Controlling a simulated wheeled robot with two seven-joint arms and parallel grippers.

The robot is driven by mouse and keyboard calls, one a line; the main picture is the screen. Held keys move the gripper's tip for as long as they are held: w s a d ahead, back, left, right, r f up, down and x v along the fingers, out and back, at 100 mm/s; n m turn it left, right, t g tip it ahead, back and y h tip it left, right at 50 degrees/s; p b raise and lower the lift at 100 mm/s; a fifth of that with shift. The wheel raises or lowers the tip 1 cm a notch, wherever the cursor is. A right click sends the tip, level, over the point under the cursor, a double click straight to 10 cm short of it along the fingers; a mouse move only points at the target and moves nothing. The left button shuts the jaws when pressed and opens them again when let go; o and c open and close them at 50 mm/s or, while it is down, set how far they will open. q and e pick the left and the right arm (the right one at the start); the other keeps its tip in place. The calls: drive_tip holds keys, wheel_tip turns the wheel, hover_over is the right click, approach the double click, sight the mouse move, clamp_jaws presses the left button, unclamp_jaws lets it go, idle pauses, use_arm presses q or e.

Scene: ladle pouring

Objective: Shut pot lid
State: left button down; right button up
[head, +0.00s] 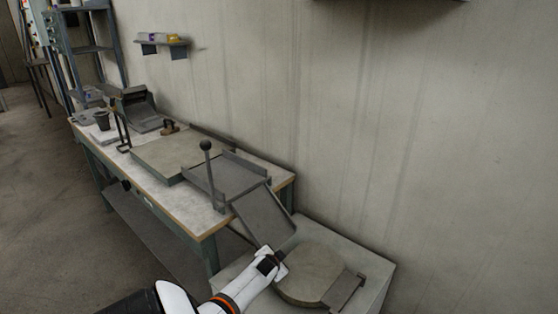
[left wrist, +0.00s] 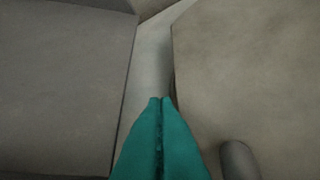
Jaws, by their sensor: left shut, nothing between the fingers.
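The round grey-beige pot lid (head: 312,272) lies flat on top of the pale block-shaped pot housing (head: 372,268) at the bottom right of the head view. A darker hinge bracket (head: 345,290) sits at its right side. My left gripper (head: 274,257) is at the lid's left edge. In the left wrist view its teal fingers (left wrist: 160,99) are pressed together, empty, with the lid (left wrist: 250,70) filling the right side. A short dark cylinder, perhaps a handle (left wrist: 238,158), shows at the lower right. I cannot tell whether the fingers touch the lid. My right gripper is out of view.
A sloping grey chute (head: 262,215) comes down from the workbench (head: 200,216) close to my left gripper; it also appears at the left of the wrist view (left wrist: 60,80). A ball-topped lever (head: 206,146) stands on the bench. The wall (head: 400,130) is right behind.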

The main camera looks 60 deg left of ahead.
use_arm(q)
drive_tip(key=shift+f, duration=0.35)
drive_tip(key=shift+r, duration=0.1)
drive_tip(key=shift+r+p, duration=0.35)
drive_tip(key=s+d+r+p, duration=0.1)
drive_tip(key=s+r+p, duration=0.3)
drive_tip(key=s+r, duration=0.3)
wheel_tip(320, 180, up, 3)
drive_tip(key=shift+d+r, duration=0.2)
drive_tip(key=shift+d, duration=0.1)
drive_tip(key=shift+w, duration=0.1)
